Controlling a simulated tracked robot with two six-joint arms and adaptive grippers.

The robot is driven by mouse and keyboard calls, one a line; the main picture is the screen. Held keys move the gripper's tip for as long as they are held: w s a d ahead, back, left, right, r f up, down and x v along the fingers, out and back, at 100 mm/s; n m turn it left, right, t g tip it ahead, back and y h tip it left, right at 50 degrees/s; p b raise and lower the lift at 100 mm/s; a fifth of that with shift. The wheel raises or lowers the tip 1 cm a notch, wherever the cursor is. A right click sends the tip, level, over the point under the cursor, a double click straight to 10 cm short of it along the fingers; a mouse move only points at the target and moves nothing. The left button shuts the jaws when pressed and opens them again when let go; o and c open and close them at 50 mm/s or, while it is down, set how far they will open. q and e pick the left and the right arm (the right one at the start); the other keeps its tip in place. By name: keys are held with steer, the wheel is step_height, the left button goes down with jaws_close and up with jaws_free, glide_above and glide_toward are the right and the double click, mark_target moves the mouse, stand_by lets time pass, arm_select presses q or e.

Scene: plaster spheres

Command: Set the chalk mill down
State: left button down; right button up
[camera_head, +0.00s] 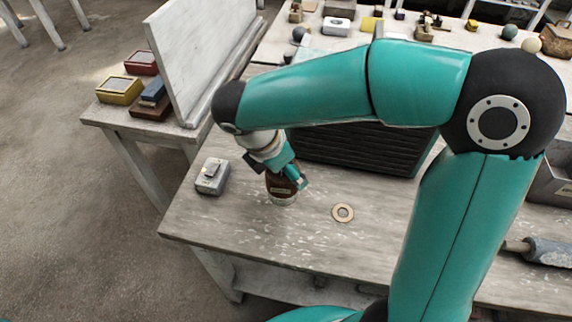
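A small brown, rounded object with a pale label and whitish base, which I take to be the chalk mill (282,196), is upright at the grey wooden table (250,225). My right gripper (290,178) comes down over it from above, with a teal finger against its right side. The gripper looks shut on the mill; its far finger is hidden. I cannot tell whether the mill's base touches the tabletop. My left gripper is not in view.
A grey box (212,177) stands left of the mill, and a flat tan ring (343,213) lies to its right. A dark ribbed case (350,150) stands behind. A grey roller (548,251) lies at the right. The table's front is clear.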

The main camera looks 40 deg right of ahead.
step_height(320, 180, down, 5)
steer(key=b, duration=0.3)
steer(key=shift+f+b, duration=0.2)
steer(key=shift+b, duration=0.2)
steer(key=shift+f, duration=0.15)
stand_by(1.2)
steer(key=shift+f, duration=0.6)
stand_by(0.5)
steer(key=o, duration=1.4)
steer(key=shift+r, duration=0.15)
steer(key=shift+s+r+p, duration=0.1)
steer(key=shift+r+p, duration=1.65)
steer(key=shift+r, duration=0.1)
